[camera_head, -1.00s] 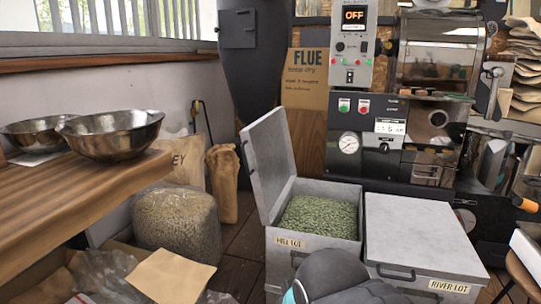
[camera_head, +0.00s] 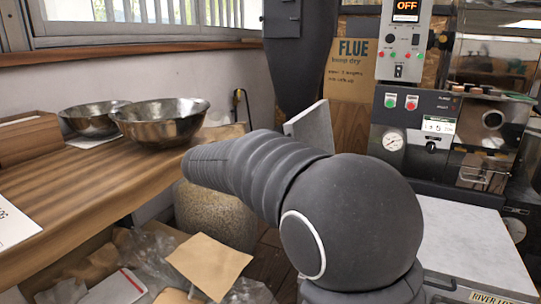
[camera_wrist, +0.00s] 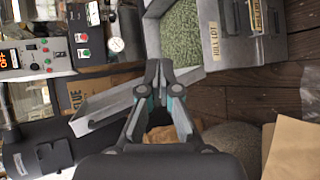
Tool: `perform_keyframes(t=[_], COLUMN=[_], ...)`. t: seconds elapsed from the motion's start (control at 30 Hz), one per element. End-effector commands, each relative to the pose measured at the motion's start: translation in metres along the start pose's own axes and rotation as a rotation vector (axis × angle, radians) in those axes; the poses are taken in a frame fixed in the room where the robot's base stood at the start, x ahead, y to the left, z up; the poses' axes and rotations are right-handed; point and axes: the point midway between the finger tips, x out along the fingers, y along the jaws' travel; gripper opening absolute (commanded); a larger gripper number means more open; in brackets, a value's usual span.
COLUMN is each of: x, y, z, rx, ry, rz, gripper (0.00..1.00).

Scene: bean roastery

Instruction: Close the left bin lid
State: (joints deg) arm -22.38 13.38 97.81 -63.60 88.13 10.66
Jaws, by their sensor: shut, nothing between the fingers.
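The left bin's grey lid (camera_head: 312,128) stands open; only its upper part shows in the head view, above my arm. In the wrist view the lid (camera_wrist: 100,107) extends left from the bin, partly behind my gripper. The left bin, labelled HILL LOT (camera_wrist: 213,45), holds green beans (camera_wrist: 182,35); my arm hides it in the head view. My gripper (camera_wrist: 158,68) is shut and empty, with its fingertips in front of the lid and bin opening in the wrist view. I cannot tell whether it touches the lid.
The closed right bin (camera_head: 475,240), labelled RIVER LOT, stands to the right. The roaster (camera_head: 430,130) is behind the bins. A wooden bench (camera_head: 90,190) with metal bowls (camera_head: 160,120) is on the left. A bean sack (camera_head: 213,215) and a box of plastic bags lie below it.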

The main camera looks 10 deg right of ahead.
Motion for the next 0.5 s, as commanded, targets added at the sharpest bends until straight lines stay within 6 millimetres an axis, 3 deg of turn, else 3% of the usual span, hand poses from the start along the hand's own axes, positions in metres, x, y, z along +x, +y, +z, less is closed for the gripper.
perform_keyframes(t=[0.03,0.2,0.3,0.5], x=[-0.010,-0.046,-0.068,-0.096], y=[0.001,0.003,0.000,-0.009], z=[-0.023,-0.082,-0.108,-0.137], rx=[-0.015,-0.020,-0.011,0.014], ry=[-0.005,-0.016,-0.014,-0.007], rz=[0.068,0.297,0.408,0.540], gripper=[0.00,0.00,0.00,0.00])
